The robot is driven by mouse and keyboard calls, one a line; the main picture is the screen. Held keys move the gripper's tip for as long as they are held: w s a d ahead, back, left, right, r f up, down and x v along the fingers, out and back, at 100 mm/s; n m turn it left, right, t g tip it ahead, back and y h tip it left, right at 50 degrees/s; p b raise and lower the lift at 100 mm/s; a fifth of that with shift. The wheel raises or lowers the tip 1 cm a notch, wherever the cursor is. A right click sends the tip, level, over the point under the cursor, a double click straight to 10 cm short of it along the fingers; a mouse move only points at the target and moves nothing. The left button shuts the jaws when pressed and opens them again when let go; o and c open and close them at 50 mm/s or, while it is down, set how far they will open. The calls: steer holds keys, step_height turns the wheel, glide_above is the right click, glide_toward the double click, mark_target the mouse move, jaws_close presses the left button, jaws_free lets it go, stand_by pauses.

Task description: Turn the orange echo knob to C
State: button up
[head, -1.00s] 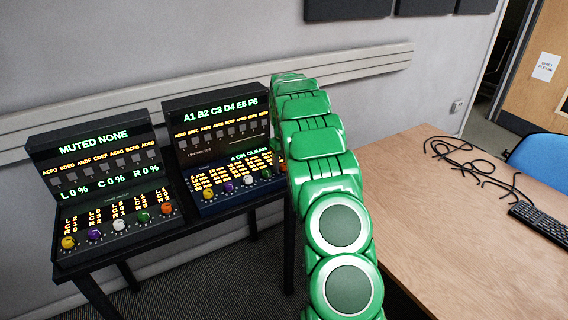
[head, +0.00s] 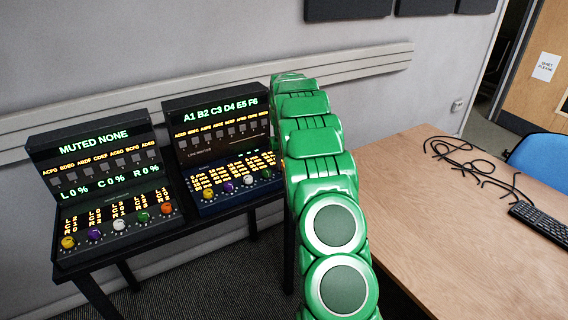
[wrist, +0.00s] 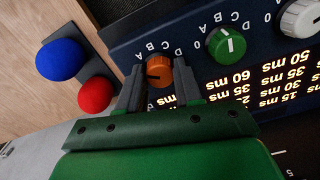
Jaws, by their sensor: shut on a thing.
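The orange echo knob (wrist: 160,68) shows in the wrist view on a dark blue panel, with the letters A, B, C and D printed near it. My gripper (wrist: 159,84) has one finger on each side of it and is shut on it. A dark mark on the knob points roughly left in this view; I cannot tell which letter it stands at. In the head view the panel belongs to the right console (head: 222,190). My green arm hides the gripper and most of that console's right end there.
A green knob (wrist: 226,45) and a white knob (wrist: 302,18) sit beside the orange one. Blue (wrist: 62,59) and red (wrist: 96,94) round things lie off the panel's edge. The left console (head: 110,228) stands close by. A wooden desk (head: 430,235) holds cables and a keyboard.

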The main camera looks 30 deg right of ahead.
steer(key=m, duration=0.4)
steer(key=shift+m, duration=0.3)
steer(key=m, duration=0.4)
steer(key=shift+m, duration=0.3)
steer(key=m, duration=0.9)
steer(key=shift+m, duration=0.3)
steer(key=o, duration=1)
steer(key=shift+o, duration=0.2)
